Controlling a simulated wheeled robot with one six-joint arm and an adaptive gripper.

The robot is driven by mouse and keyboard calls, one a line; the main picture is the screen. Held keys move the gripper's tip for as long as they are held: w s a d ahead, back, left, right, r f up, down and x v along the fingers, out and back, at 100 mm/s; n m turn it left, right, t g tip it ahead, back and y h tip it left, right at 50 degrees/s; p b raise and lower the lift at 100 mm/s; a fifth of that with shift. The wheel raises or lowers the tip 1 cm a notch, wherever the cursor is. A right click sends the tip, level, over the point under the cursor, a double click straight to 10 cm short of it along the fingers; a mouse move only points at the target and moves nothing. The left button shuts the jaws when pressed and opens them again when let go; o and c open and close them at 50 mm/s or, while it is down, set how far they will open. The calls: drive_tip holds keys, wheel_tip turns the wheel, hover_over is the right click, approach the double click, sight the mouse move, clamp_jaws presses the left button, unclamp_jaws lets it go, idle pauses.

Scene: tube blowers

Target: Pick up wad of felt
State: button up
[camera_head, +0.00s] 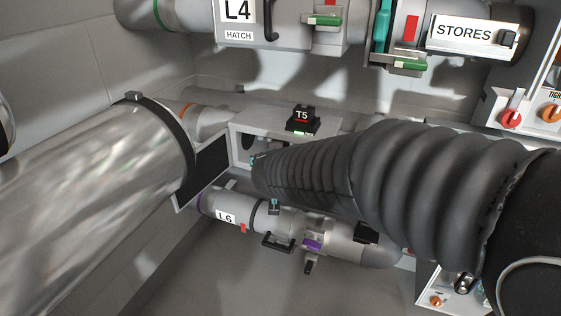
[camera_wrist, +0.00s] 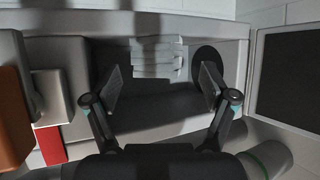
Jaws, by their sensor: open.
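In the wrist view, a pale, layered wad that looks like the felt (camera_wrist: 156,58) sits at the back of a grey open-fronted box (camera_wrist: 95,22). My gripper (camera_wrist: 162,78) is open, with its two dark fingers spread wide. The wad lies beyond the fingers and appears between them, nearer the left finger. Nothing is held between the fingers. In the head view, the box (camera_head: 243,124) carries a black T5 tag, and my dark ribbed arm sleeve covers much of its front. The wad cannot be made out there.
A dark door panel (camera_wrist: 292,75) stands open beside the box, also in the head view (camera_head: 207,168). A dark round opening (camera_wrist: 208,58) is behind the right finger. A red strip (camera_wrist: 50,144) and brown block (camera_wrist: 12,115) are left. The L6 tube (camera_head: 245,215) runs below.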

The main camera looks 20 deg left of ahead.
drive_tip(key=x, duration=0.2)
drive_tip(key=b+x, duration=0.1)
drive_tip(key=x, duration=0.2)
drive_tip(key=shift+w+a+r, duration=0.15)
drive_tip(key=shift+r, duration=0.2)
drive_tip(key=c, duration=1)
